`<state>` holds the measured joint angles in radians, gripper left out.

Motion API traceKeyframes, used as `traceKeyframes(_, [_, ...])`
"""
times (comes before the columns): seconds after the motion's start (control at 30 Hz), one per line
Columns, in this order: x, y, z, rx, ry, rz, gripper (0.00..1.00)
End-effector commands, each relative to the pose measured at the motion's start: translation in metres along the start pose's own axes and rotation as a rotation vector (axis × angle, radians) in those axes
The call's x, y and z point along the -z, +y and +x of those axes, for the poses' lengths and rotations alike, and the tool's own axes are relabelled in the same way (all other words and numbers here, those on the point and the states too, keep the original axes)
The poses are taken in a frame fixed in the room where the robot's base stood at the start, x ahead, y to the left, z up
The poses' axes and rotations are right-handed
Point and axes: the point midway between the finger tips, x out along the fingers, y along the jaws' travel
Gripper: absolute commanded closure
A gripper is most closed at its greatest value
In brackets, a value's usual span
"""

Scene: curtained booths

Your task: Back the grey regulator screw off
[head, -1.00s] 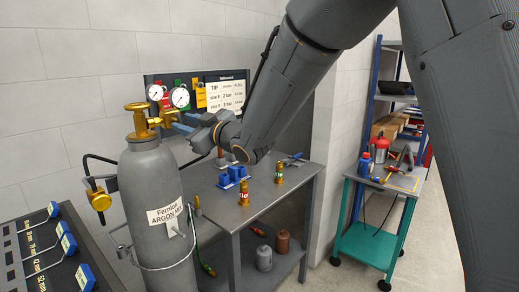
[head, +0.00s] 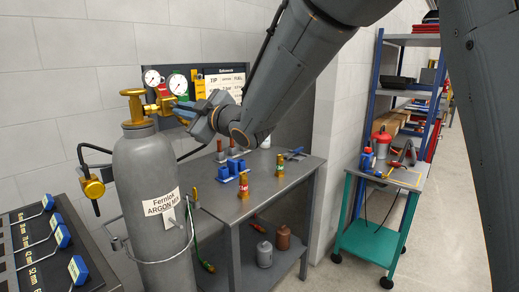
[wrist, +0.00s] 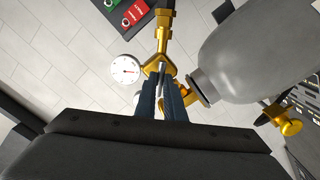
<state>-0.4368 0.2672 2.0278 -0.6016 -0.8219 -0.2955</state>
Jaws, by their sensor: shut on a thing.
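The grey gas cylinder (head: 150,184) labelled argon mix stands upright at left, with a brass valve (head: 133,93) on top. A brass regulator (head: 165,101) with two white-dialled gauges (head: 177,84) sits beside the valve. My gripper (head: 180,108) is at the regulator's right side, in front of the back board. In the wrist view my gripper (wrist: 168,82) is shut on the grey regulator screw (wrist: 163,67), just below the brass body (wrist: 156,59). One gauge (wrist: 125,70) shows left of the jaws. The jaws hide most of the screw.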

Motion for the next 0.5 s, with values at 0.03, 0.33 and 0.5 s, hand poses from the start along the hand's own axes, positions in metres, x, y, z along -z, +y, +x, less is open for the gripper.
traceKeyframes(0.03, [0.0002, 0.0001, -0.0001, 0.000, 0.000, -0.003, 1.00])
traceKeyframes(0.33, [-0.0005, -0.0002, 0.0001, -0.001, 0.001, -0.032, 1.00])
traceKeyframes(0.5, [-0.0026, -0.0016, 0.0006, -0.001, 0.002, -0.180, 1.00])
